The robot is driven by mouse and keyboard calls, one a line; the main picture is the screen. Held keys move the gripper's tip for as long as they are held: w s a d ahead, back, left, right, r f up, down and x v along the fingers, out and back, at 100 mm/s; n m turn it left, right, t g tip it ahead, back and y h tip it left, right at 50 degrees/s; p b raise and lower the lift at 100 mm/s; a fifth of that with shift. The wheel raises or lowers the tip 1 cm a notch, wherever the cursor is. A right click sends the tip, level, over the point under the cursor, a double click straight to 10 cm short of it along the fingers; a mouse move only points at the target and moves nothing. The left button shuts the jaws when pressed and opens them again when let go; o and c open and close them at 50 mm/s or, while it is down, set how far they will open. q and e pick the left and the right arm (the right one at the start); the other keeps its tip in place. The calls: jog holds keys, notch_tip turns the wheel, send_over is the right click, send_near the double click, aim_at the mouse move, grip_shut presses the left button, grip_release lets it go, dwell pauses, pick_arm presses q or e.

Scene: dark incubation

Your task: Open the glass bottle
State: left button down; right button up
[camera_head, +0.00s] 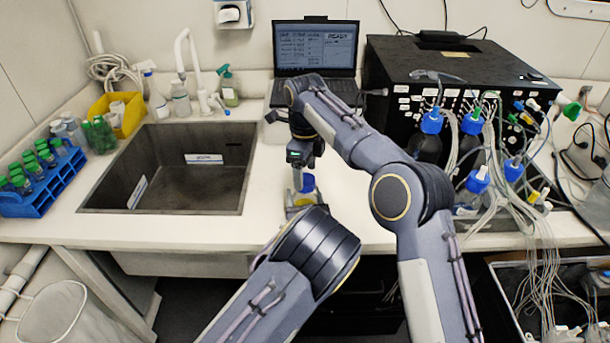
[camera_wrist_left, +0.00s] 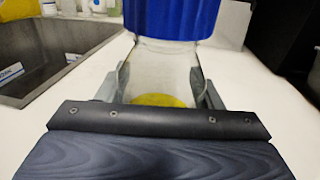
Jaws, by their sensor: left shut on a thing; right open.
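The glass bottle (camera_wrist_left: 168,68) is upright, with clear glass, a blue cap (camera_wrist_left: 172,15) and something yellow at its bottom. In the left wrist view, my left gripper (camera_wrist_left: 165,95) is shut on its body, one finger on each side. The cap's top is cut off there. In the head view, the blue cap (camera_head: 308,183) shows over the counter, with my left gripper (camera_head: 304,204) low around the bottle and partly hidden by my left arm. My right gripper (camera_head: 299,178) points down, open, close by the cap. I cannot tell whether it touches the cap.
A sink (camera_head: 170,175) lies to the left, with a blue rack (camera_head: 45,185) of green-capped bottles beyond it. A laptop (camera_head: 316,48) stands behind. A black box (camera_head: 455,85) with tubing and blue-capped bottles (camera_head: 432,122) fills the right. The counter around the bottle is clear.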

jog(key=shift+f, duration=1.25)
